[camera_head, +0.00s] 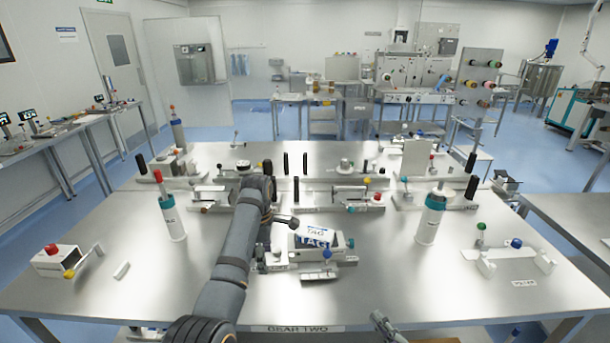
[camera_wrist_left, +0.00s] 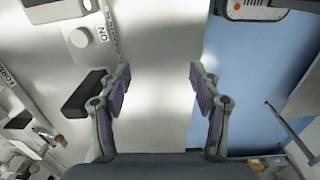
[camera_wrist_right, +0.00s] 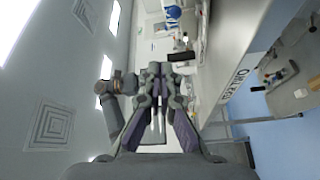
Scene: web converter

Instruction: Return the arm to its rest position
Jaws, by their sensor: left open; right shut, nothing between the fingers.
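My left arm (camera_head: 235,235) reaches from the bottom of the head view over the table, bent at its far end. Its gripper is hidden from the head there. In the left wrist view my left gripper (camera_wrist_left: 160,72) is open, with nothing between its fingers. Table surface and blue floor show beyond it. My right gripper (camera_head: 385,325) shows partly at the near table edge in the head view. In the right wrist view it (camera_wrist_right: 158,75) is shut and empty, pointing roughly level beside a labelled table edge (camera_wrist_right: 238,80).
A white device with a TAG plate (camera_head: 315,234) stands right of my left arm. White bottles (camera_head: 172,222) and (camera_head: 430,218) stand on either side. A red-knobbed box (camera_head: 57,260) lies at left, a blue-knobbed bracket (camera_head: 515,256) at right. The table's front right is mostly bare.

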